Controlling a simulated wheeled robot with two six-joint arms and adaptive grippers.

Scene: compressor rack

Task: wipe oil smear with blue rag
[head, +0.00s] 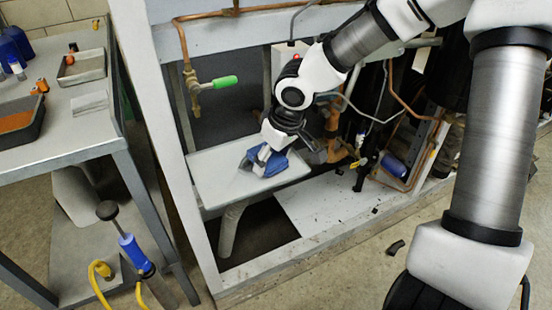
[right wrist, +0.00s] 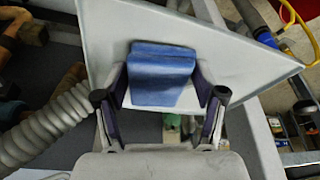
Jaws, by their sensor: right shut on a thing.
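The blue rag (head: 272,164) is a folded block in my right gripper (head: 262,157), over the white shelf plate (head: 215,168) inside the rack. In the right wrist view, the rag (right wrist: 162,62) sits between the two fingers of my right gripper (right wrist: 162,82), with the pale plate (right wrist: 235,55) behind it. The gripper is shut on the rag. The rag appears to be at the plate's surface, but I cannot tell whether it touches. I cannot make out an oil smear; the gripper and rag hide part of the plate. My left gripper is not in view.
A green-handled valve (head: 224,82) on copper pipe is above the plate. The rack's white post (head: 170,150) stands to its left. Pipes and hoses (head: 350,140) crowd the right. A grey bench (head: 95,130) with trays is at far left.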

